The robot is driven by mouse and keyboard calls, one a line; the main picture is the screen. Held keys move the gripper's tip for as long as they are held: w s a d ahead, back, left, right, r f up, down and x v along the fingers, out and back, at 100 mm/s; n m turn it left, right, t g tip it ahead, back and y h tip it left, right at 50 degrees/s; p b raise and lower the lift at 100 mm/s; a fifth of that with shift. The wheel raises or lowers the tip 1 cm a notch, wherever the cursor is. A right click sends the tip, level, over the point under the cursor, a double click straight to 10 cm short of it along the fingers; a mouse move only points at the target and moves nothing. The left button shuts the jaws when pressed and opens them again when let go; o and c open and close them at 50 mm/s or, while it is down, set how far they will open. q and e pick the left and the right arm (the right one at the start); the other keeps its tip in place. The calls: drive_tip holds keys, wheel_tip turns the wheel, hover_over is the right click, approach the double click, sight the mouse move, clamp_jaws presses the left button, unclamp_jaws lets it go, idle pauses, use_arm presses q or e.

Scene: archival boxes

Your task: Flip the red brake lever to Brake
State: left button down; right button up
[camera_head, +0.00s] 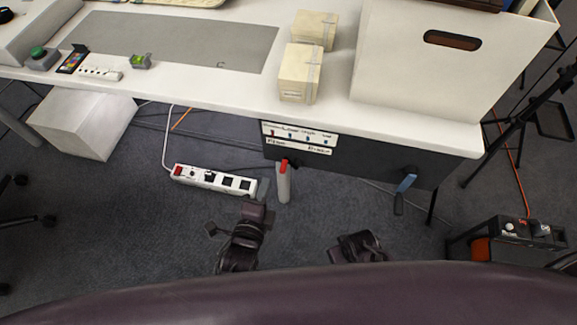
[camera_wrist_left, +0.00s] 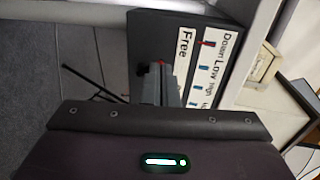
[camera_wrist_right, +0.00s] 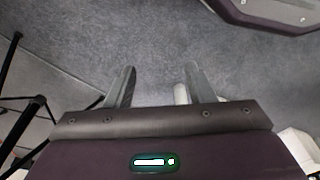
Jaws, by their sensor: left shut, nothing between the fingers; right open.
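The red brake lever (camera_head: 284,168) has a red part at its top and a pale handle hanging down. It is mounted at the left end of a dark panel under the table's front edge. Labels on the panel (camera_head: 290,139) include "Free", clear in the left wrist view. My left gripper (camera_head: 264,190) is shut and empty, just left of the handle; whether it touches is unclear. In the left wrist view the shut fingers (camera_wrist_left: 160,85) partly hide the lever, with a bit of red showing beyond. My right gripper (camera_wrist_right: 158,85) is open and empty above the floor.
A white power strip (camera_head: 214,179) lies on the floor to the left. Cream boxes (camera_head: 300,73) and a large white box (camera_head: 440,75) stand on the table. A tripod (camera_head: 520,110) stands at right.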

use_arm(q)
drive_tip(key=b+x, duration=0.6)
drive_tip(key=x, duration=0.2)
drive_tip(key=shift+w+d+f, duration=0.1)
drive_tip(key=shift+w+f, duration=0.05)
drive_tip(key=shift+w, duration=0.1)
drive_tip(key=shift+s+d, duration=0.15)
drive_tip(key=shift+d, duration=0.4)
drive_tip(key=shift+s+d+p, duration=0.1)
drive_tip(key=shift+s+d, duration=0.1)
drive_tip(key=shift+d, duration=0.45)
drive_tip(key=shift+s+d+p, duration=0.15)
drive_tip(key=shift+s+d, duration=0.05)
drive_tip(key=shift+d, duration=0.5)
drive_tip(key=shift+s+d+p, duration=0.1)
drive_tip(key=shift+s+d, duration=0.15)
drive_tip(key=shift+d, duration=0.4)
drive_tip(key=s+a+p, duration=0.4)
drive_tip(key=s+p, duration=0.1)
drive_tip(key=s, duration=0.1)
use_arm(e)
drive_tip(key=a+r, duration=0.2)
drive_tip(key=r, duration=0.8)
drive_tip(key=w+a+r+n+y, duration=0.1)
drive_tip(key=a+r, duration=0.1)
drive_tip(key=r, duration=0.7)
drive_tip(key=shift+r+t, duration=0.35)
drive_tip(key=shift+t, duration=0.05)
